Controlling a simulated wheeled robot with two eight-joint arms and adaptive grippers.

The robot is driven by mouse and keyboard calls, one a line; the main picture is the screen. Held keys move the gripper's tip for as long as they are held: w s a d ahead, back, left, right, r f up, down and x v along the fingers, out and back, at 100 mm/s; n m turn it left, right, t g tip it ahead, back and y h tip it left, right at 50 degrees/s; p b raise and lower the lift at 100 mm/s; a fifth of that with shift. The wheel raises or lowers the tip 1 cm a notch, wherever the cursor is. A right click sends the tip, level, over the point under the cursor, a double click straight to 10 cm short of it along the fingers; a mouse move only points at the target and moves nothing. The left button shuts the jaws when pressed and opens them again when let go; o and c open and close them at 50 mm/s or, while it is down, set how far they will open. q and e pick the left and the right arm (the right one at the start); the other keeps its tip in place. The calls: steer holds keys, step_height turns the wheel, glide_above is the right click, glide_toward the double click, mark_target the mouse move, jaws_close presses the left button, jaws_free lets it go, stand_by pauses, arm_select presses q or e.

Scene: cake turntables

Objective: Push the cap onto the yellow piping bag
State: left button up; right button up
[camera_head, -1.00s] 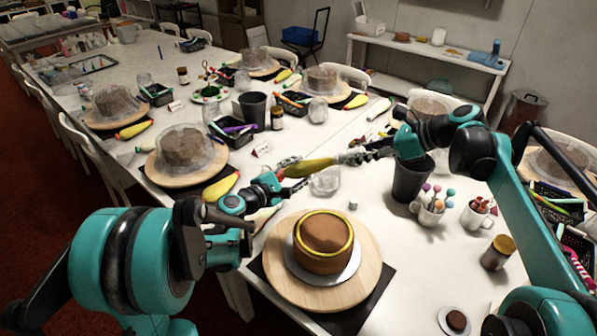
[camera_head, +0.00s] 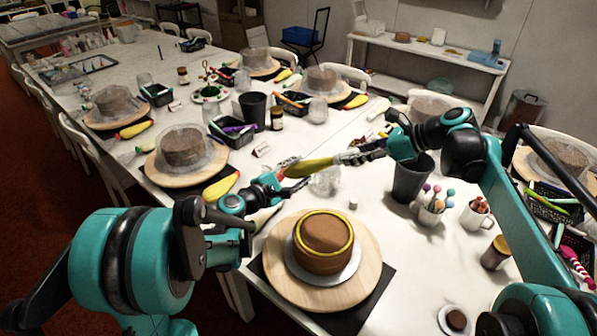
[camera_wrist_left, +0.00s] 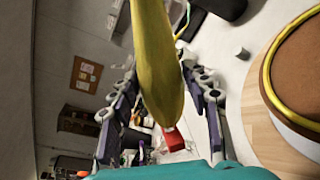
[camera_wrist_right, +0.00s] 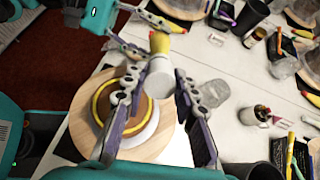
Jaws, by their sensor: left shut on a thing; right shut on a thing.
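The yellow piping bag (camera_head: 312,167) is held in the air between my two grippers, above the table behind the brown cake. My left gripper (camera_head: 285,176) is shut on it near its left end. In the left wrist view the bag (camera_wrist_left: 157,60) runs between the fingers, and a red tip (camera_wrist_left: 174,138) shows close to the palm. My right gripper (camera_wrist_right: 158,80) is shut on a white, round, cap-like piece (camera_wrist_right: 160,78). This piece is at the bag's other end, in line with it. I cannot tell how far it sits over the bag.
The brown cake with a yellow ring (camera_head: 324,240) stands on a wooden turntable (camera_head: 365,275) below. A dark cup (camera_head: 409,180) stands under my right wrist. A small grey piece (camera_head: 353,205) and a clear jar (camera_head: 325,180) are on the table nearby.

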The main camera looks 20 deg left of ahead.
steer(key=shift+a+f, duration=0.25)
steer(key=shift+a, duration=0.1)
stand_by(0.7)
steer(key=o, duration=1)
steer(key=shift+o, duration=0.2)
steer(key=v, duration=1.2)
